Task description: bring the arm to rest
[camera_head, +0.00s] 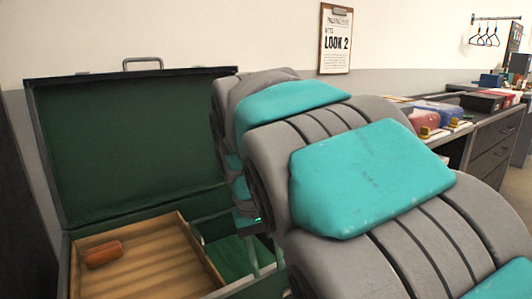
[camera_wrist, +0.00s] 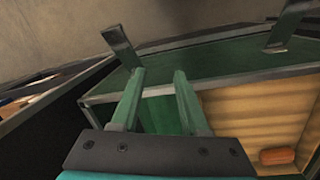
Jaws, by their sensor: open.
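My gripper (camera_wrist: 159,72) is open, with nothing between its two fingers in the wrist view. It is at the open trunk, with the trunk's green interior and a wooden tray (camera_wrist: 245,104) beyond the fingers. In the head view my grey and teal arm reaches across the middle and right towards the trunk (camera_head: 130,140) and hides most of my gripper. I cannot tell whether the fingers touch the trunk.
The wooden tray in the trunk holds a brown-orange roll (camera_head: 104,253). The trunk's raised lid stands behind it. A cluttered dark counter (camera_head: 492,134) stands at right, partly behind my arm.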

